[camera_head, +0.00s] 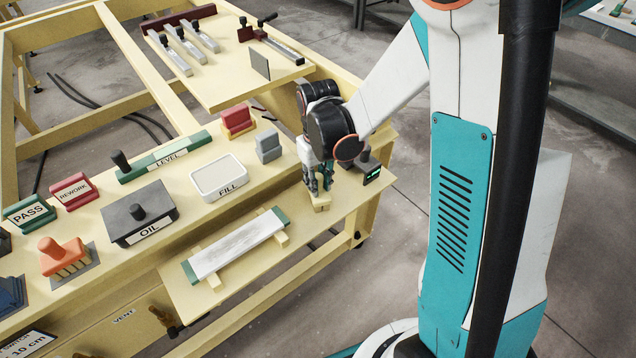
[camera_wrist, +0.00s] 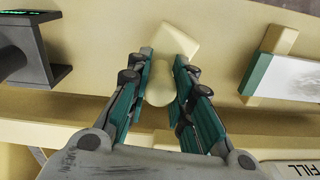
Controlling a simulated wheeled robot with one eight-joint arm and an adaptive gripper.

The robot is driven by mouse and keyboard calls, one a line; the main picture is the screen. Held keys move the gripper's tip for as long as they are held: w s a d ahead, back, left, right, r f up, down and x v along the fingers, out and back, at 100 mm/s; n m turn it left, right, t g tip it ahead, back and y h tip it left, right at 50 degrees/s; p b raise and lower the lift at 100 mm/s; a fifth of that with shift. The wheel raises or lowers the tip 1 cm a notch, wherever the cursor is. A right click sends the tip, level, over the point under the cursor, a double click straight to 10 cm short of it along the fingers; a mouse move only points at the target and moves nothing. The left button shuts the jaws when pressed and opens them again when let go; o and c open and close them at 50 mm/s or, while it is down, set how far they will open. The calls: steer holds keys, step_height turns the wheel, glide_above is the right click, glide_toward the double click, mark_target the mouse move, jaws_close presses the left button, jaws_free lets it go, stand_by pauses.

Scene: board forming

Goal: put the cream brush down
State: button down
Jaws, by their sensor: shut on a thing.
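My gripper (camera_head: 318,182) points down over the right part of the low cream shelf (camera_head: 345,203). It is shut on the cream brush (camera_head: 320,203). The brush's pale block shows below the fingertips, at or just above the shelf; I cannot tell if it touches. In the wrist view the brush (camera_wrist: 172,41) has a rounded handle between the teal finger pads of my gripper (camera_wrist: 161,80) and a square block beyond them.
A whitish board with green ends (camera_head: 237,243) lies on two cream strips left of the brush. A dark post with a green display (camera_head: 369,168) stands close on the right. The grey block (camera_head: 268,146) and white FILL tray (camera_head: 218,178) sit on the bench behind.

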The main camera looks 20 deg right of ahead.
steer(key=shift+f, duration=0.15)
steer(key=c, duration=1.4)
jaws_free()
step_height(320, 180, up, 12)
steer(key=r+p, duration=0.1)
steer(key=p, duration=0.4)
steer(key=shift+s+r+m+t+b, duration=0.1)
steer(key=shift+s+r+m+t, duration=0.25)
steer(key=shift+s+r+t, duration=1.35)
steer(key=shift+s+r+m+t+b, duration=0.1)
steer(key=shift+s+r+m+t, duration=0.45)
steer(key=shift+s+r, duration=2.15)
steer(key=shift+s+r+m+t+b, duration=0.15)
steer(key=shift+s+r+t, duration=1.2)
steer(key=shift+s, duration=1.75)
